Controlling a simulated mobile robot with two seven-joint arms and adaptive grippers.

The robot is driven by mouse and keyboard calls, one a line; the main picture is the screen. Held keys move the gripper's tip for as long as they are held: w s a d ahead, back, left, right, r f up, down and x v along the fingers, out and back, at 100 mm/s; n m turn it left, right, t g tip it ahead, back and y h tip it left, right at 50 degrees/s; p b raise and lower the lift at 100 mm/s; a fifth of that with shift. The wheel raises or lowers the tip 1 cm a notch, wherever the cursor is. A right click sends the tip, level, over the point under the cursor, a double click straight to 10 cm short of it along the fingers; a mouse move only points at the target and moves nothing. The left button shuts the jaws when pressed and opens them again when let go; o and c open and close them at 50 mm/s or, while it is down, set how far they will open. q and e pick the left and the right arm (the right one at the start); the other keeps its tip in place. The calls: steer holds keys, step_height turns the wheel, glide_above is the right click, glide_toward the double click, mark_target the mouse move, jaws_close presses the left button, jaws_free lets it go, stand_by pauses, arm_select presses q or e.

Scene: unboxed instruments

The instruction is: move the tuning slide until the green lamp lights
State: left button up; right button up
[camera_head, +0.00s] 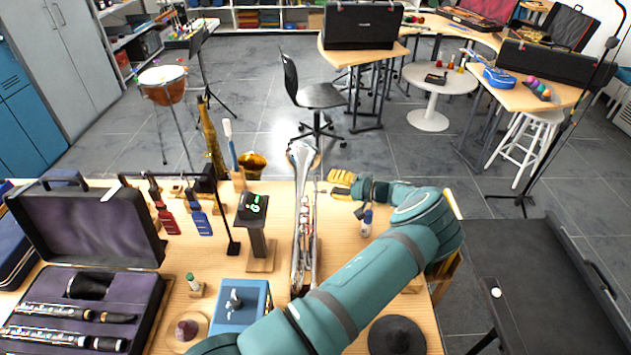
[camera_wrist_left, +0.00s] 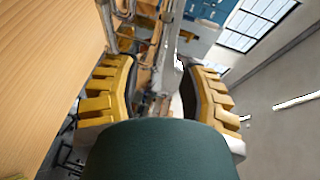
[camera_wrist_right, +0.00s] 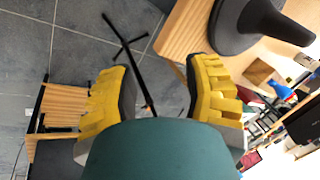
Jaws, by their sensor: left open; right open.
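A silver brass instrument (camera_head: 303,225) with long parallel tubes and a bell stands along the table's middle. Its tubes also show between the fingers in the left wrist view (camera_wrist_left: 168,30); I cannot tell which is the tuning slide. My left gripper (camera_head: 333,184) is open just right of the instrument's far end, its arm folded back across the table. It is also open in its wrist view (camera_wrist_left: 158,68). A dark tuner (camera_head: 252,207) on a wooden stand shows green marks; a separate lamp is not clear. My right gripper (camera_wrist_right: 165,85) is open and empty near the table corner.
A blue box (camera_head: 241,303) and an open instrument case (camera_head: 90,255) are on the left. A blue-topped bottle (camera_head: 366,220) stands right of the instrument. A black cone-shaped mute (camera_head: 397,335) stands at the near right, also large in the right wrist view (camera_wrist_right: 250,25).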

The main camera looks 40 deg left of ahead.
mark_target(316, 181)
arm_select(q)
steer(key=shift+x, duration=3.2)
jaws_close()
